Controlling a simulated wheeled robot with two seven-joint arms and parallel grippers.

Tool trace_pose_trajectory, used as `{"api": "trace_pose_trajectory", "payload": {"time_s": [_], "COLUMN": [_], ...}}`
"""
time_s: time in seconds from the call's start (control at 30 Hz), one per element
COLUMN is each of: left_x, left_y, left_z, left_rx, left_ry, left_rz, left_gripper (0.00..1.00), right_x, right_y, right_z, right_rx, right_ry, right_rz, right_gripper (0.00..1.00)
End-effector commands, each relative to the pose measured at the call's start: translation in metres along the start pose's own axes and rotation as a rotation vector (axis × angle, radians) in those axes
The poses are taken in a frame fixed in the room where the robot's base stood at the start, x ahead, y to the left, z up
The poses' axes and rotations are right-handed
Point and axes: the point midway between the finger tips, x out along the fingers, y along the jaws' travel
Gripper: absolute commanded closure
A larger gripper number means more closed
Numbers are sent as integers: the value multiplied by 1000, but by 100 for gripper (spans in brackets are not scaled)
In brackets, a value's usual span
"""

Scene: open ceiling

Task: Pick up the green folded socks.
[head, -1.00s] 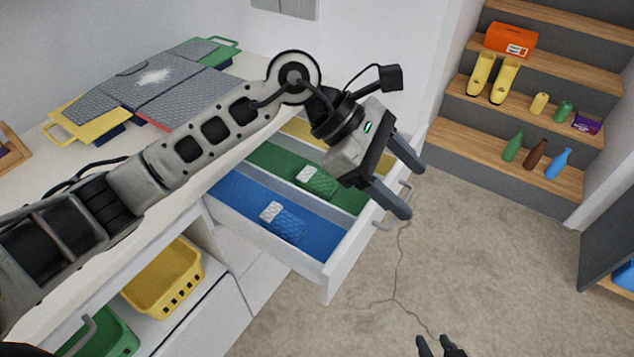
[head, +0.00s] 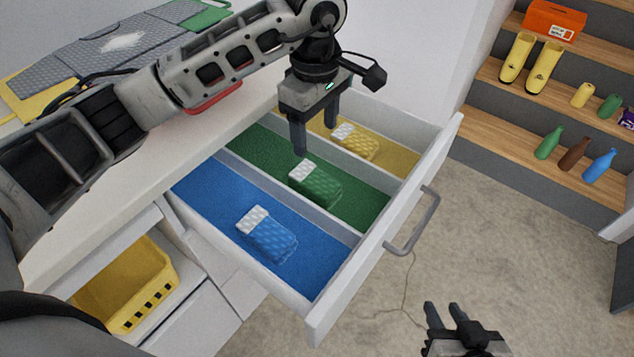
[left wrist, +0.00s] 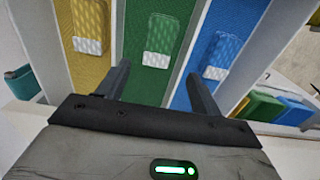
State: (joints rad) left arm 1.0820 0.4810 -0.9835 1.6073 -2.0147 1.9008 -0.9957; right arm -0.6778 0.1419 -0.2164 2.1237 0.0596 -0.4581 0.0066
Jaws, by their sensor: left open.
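The green folded socks (head: 315,183), with a white patterned end, lie in the middle green-lined compartment of the open drawer (head: 335,301). They also show in the left wrist view (left wrist: 161,35), straight ahead between the fingers. My left gripper (head: 316,137) is open and empty, pointing down above the drawer, just behind the green socks in the head view. It appears apart from them. My right gripper (head: 444,310) is at the bottom of the head view over the floor, its two fingers apart.
Blue folded socks (head: 268,234) lie in the near blue compartment and yellow ones (head: 356,141) in the far yellow compartment. Thin white dividers separate them. The drawer handle (head: 415,222) juts out at the front. A yellow basket (head: 130,285) sits on a shelf below the counter.

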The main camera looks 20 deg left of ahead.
Motion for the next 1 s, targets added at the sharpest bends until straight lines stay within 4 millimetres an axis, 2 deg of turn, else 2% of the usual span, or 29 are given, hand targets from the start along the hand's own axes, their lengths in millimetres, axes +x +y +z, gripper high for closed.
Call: {"api": "trace_pose_trajectory", "payload": {"time_s": [0.1, 0.3, 0.57, 0.83, 1.0], "left_x": [27, 66, 87, 125, 136], "left_y": [-2, -1, 0, 1, 1], "left_z": [1, 1, 0, -2, -3], "left_rx": [1, 0, 1, 0, 2], "left_ry": [-3, -4, -2, -4, -3], "left_rz": [-7, -4, -2, -4, -1], "left_gripper": [35, 35, 35, 35, 35], "right_x": [-2, -2, -3, -5, -5], "right_y": [0, 0, 0, 1, 2], "right_z": [-1, -1, 0, -3, -2], "right_rx": [-3, -5, -7, -17, -21], "right_ry": [-4, -9, -13, -17, -18], "right_rz": [1, 3, 4, 9, 9], "right_gripper": [69, 69, 69, 69, 69]}}
